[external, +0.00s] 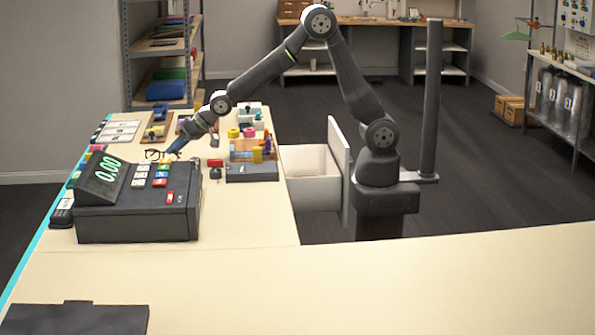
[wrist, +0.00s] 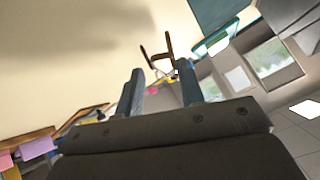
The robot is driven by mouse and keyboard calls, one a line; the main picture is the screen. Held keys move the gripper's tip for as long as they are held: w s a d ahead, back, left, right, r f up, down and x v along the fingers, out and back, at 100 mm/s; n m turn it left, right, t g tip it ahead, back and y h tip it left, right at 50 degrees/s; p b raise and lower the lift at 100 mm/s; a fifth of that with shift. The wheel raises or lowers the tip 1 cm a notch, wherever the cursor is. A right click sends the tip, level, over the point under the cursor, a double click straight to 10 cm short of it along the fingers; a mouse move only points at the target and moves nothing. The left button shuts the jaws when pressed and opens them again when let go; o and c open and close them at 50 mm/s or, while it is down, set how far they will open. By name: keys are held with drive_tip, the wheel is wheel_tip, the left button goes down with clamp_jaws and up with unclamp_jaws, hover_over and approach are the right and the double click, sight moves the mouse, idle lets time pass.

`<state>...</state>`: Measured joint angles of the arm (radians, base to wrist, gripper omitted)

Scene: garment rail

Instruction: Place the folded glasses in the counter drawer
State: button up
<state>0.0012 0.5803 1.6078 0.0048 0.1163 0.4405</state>
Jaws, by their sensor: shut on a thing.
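The folded glasses (external: 158,154) have a thin brown frame and are held just above the back of the cash register in the external view. In the wrist view the glasses (wrist: 168,46) stick out past the fingertips, with brown frame parts showing. My gripper (external: 178,146) is shut on the glasses; its two fingers also show in the wrist view (wrist: 162,85). The counter drawer (external: 315,194) is pulled open on the counter's right side, near my arm's base.
The dark cash register (external: 138,215) with a lit display stands left of the drawer. A grey tray with colored items (external: 252,172) sits on the counter (external: 240,225) between them. Several small items lie farther back. The front counter is mostly clear.

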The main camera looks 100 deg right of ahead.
idle(0.5)
drive_tip(key=s+d+r+m, duration=0.1)
drive_tip(key=s+d+r, duration=0.35)
drive_tip(key=d, duration=0.35)
drive_tip(key=s+d+r, duration=0.4)
drive_tip(key=s+d, duration=0.1)
drive_tip(key=d, duration=0.2)
drive_tip(key=shift+h, duration=0.4)
drive_tip(key=w+a+f, duration=0.2)
drive_tip(key=a, duration=0.1)
drive_tip(key=w+a+f, duration=0.2)
drive_tip(key=a, duration=0.1)
drive_tip(key=w+a+f, duration=0.2)
drive_tip(key=f, duration=0.1)
drive_tip(key=shift+w+a, duration=0.4)
drive_tip(key=shift+f, duration=2.05)
drive_tip(key=shift+f, duration=0.15)
drive_tip(key=o, duration=1)
drive_tip(key=shift+o, duration=0.2)
